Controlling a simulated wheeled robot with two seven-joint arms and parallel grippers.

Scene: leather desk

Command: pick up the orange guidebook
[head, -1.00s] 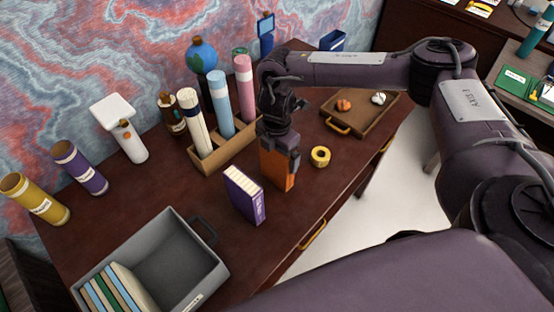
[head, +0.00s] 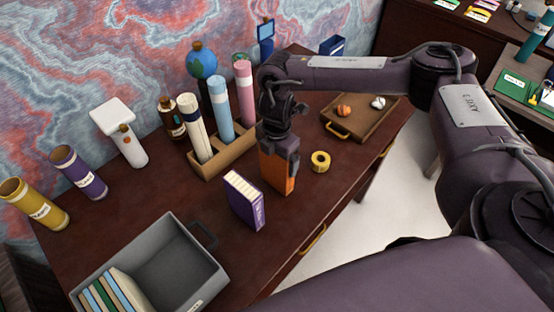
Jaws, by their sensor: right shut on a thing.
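The orange guidebook (head: 276,174) stands upright on the dark desk, right of a purple book and in front of the tube holder. My right gripper (head: 280,148) comes down on it from above and is shut on its upper part. The gripper hides the top of the guidebook. I cannot tell whether its bottom edge touches the desk. My left gripper is not in view.
The purple book (head: 245,201) stands close on the left. A wooden holder (head: 225,158) with upright tubes is behind. A yellow tape roll (head: 320,161) lies just right. A grey bin (head: 205,275) with books is front left; a wooden tray (head: 368,122) is back right.

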